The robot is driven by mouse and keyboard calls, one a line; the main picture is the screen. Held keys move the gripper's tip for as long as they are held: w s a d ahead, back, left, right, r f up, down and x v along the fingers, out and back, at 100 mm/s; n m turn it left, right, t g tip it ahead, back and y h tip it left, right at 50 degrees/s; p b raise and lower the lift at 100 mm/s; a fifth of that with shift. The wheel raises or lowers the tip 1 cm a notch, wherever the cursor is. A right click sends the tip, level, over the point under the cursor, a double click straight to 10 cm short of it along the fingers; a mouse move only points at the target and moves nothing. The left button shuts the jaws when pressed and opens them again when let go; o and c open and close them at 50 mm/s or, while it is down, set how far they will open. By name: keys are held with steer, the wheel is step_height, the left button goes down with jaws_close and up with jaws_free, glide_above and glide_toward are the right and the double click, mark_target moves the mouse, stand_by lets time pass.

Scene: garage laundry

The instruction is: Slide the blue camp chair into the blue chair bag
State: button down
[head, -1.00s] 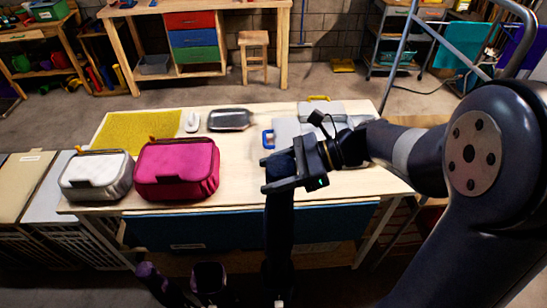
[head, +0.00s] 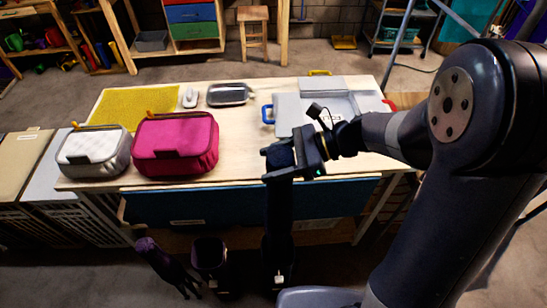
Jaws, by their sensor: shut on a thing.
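My gripper (head: 290,157) is shut on the top of a long, dark, near-black blue bundle, which appears to be the blue camp chair (head: 278,205). The chair hangs upright in front of the table's near edge. Below it, a dark bag with a small pale tag, apparently the blue chair bag (head: 278,268), stands near the floor. The chair's lower end meets the bag's mouth in this view. Both are so dark that I cannot tell how far inside the chair is.
A dark purple open bag (head: 210,258) and a purple folded bundle (head: 165,265) stand left of the blue bag. Behind is the wooden table (head: 240,130) with a magenta case (head: 176,143), a white-grey case (head: 94,150) and a grey toolbox-like case (head: 290,112). Crates (head: 60,225) stand left.

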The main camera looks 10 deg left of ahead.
step_height(320, 180, down, 40)
steer(key=b, duration=3.4)
steer(key=shift+r+b, duration=0.2)
steer(key=shift+b, duration=0.1)
stand_by(0.8)
stand_by(0.5)
steer(key=shift+f, duration=0.4)
steer(key=c, duration=0.8)
jaws_free()
steer(key=o, duration=0.4)
steer(key=shift+c, duration=0.2)
steer(key=shift+f, duration=0.1)
steer(key=p+v, duration=0.1)
steer(key=v, duration=1)
steer(key=shift+p, duration=0.4)
